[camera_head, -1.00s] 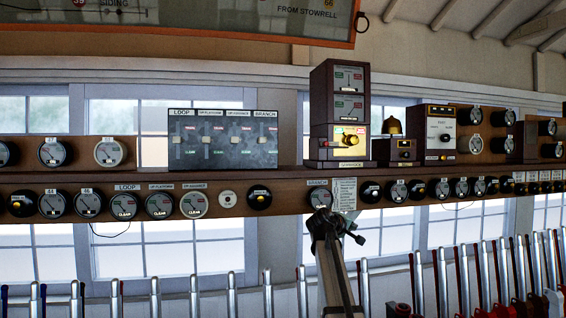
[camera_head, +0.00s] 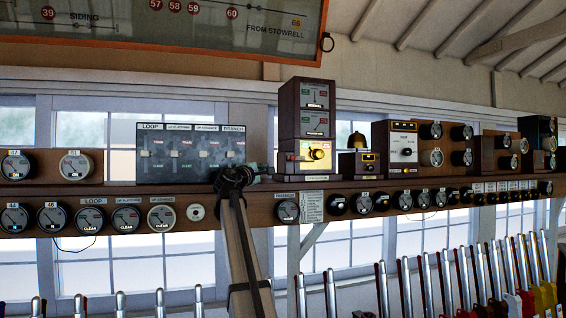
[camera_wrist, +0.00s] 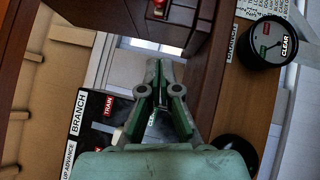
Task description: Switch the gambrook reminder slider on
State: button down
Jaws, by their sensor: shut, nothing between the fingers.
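No slider carries a readable Gambrook name. A brown wooden instrument tower (camera_head: 309,115) stands on the shelf, with two dials above a lit yellow panel (camera_head: 316,154); the nameplate (camera_head: 321,179) on its base is too small to read. My gripper (camera_head: 263,170) is shut and empty, in front of the gap between the tower and a dark slider panel (camera_head: 178,165). In the wrist view my gripper (camera_wrist: 158,66) points at the tower's wooden base (camera_wrist: 150,28), apart from a small red part (camera_wrist: 159,7) at the top edge.
A brass bell (camera_head: 357,140) on a wooden box and a white-faced instrument (camera_head: 403,141) stand right of the tower. Round dials line the shelf front, with a BRANCH dial (camera_head: 288,211) below the tower. Lever tops (camera_head: 480,270) stand below. A framed diagram (camera_head: 170,30) hangs above.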

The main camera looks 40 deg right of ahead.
jog(key=p, duration=0.4)
send_near(288, 158)
jog(key=w+d, duration=0.1)
jog(key=w, duration=0.2)
jog(key=d, duration=0.1)
jog(key=d+p, duration=0.1)
jog(key=d+r, duration=0.1)
jog(key=shift+s+d, duration=0.15)
jog(key=shift+s, duration=0.25)
jog(key=shift+s+d+p, duration=0.1)
jog(key=shift+d+p, duration=0.3)
jog(key=shift+d, duration=0.05)
